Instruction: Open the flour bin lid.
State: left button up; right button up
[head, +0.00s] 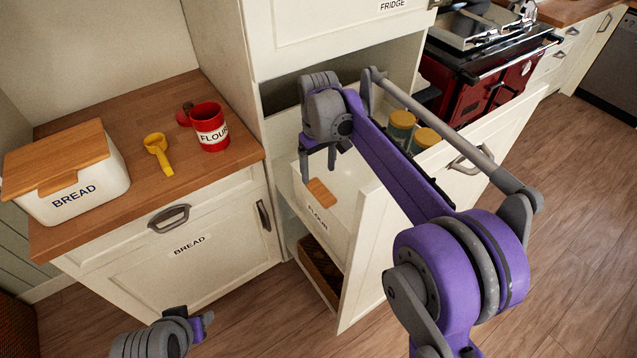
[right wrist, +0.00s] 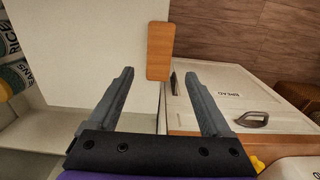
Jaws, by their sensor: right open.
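The flour bin (head: 322,222) is a white box labelled FLOUR, standing in the pulled-out cupboard drawer. A wooden tab (head: 320,192) sits at the front edge of its white lid (head: 350,168), and the lid looks shut. My right gripper (head: 318,172) is above the tab, fingers pointing down, open and empty. In the right wrist view the same wooden tab (right wrist: 160,50) lies ahead, between the lines of the open fingers (right wrist: 159,74) and apart from them. Part of the bin is hidden behind my right arm.
The drawer front (head: 375,245) stands out into the room, with jars (head: 402,125) further back in the drawer. On the left counter are a red flour canister (head: 210,127), a yellow scoop (head: 157,152) and a bread box (head: 75,185). Wooden floor is clear at right.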

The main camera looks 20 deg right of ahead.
aim_at(319, 188)
notch_tip(319, 188, down, 7)
jog(key=shift+w+r, duration=0.1)
jog(key=shift+r, duration=0.1)
grip_shut()
dwell(0.5)
